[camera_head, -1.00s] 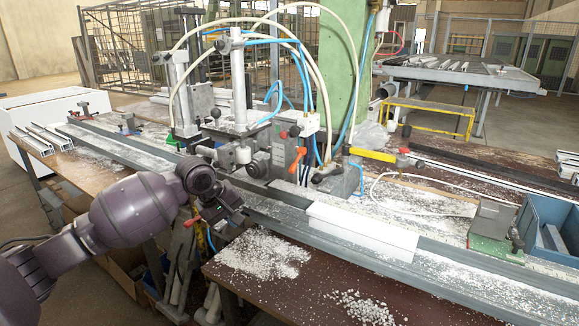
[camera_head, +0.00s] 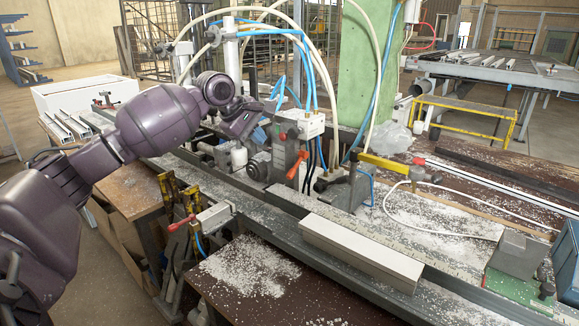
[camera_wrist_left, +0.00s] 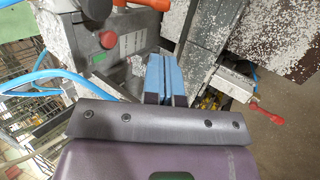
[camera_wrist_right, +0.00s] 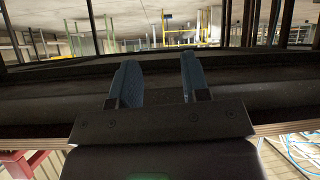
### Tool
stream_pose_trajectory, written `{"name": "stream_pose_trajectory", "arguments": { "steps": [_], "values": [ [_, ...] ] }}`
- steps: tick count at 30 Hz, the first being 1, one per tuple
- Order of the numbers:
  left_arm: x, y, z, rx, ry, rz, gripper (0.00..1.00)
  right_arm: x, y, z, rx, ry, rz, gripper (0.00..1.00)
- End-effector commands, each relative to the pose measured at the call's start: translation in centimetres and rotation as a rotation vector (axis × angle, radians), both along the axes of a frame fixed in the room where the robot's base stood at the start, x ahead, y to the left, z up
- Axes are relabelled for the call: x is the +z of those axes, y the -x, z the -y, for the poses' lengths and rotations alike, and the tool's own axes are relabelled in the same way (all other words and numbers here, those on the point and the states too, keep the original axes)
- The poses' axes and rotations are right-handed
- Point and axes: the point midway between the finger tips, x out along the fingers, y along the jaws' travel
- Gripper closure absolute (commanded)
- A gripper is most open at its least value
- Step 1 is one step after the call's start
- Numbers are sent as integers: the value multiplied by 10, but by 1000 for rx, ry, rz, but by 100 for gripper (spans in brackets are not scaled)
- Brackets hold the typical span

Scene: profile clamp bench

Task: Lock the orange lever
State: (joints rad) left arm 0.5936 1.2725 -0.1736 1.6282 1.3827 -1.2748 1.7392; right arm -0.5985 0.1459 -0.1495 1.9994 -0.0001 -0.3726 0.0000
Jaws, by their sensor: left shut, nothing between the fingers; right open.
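The orange lever (camera_head: 297,165) stands up at an angle on the front of the grey control box (camera_head: 283,150). Its orange handle (camera_wrist_left: 146,4) also shows at the top edge of the left wrist view. My left gripper (camera_head: 259,134) is in front of and to the left of the control box, apart from the lever. In the left wrist view its blue fingers (camera_wrist_left: 163,75) are shut together with nothing between them. My right gripper (camera_wrist_right: 158,80) is open and empty, away from the bench machine; it is outside the head view.
A red-handled lever (camera_head: 181,224) sticks out at the bench's front edge. A white profile (camera_head: 362,250) lies along the rail. Hoses arch above the control box, and a green column (camera_head: 362,75) stands behind. White chips (camera_head: 245,268) cover the brown table in front.

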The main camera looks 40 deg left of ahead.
Motion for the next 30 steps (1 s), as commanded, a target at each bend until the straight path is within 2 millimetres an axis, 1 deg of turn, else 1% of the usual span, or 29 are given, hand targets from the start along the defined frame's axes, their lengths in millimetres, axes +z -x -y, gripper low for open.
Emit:
{"name": "stream_pose_trajectory", "arguments": {
  "steps": [7,11,16,22,30],
  "values": [
    [-2,-1,0,-1,-1,-1,100,-3,4,-2,-7,-7,-8,57],
    [-10,-6,2,-1,1,-1,100,-6,4,-2,-6,-7,-12,57],
    [-32,-21,8,-2,1,-3,100,-11,3,-2,-4,-6,-14,57],
    [-61,-41,15,-1,0,-3,100,-13,-5,-3,5,-3,-5,57],
    [-97,-65,23,-1,-1,-4,100,-17,-5,-3,11,1,-6,57]
  ]
}}
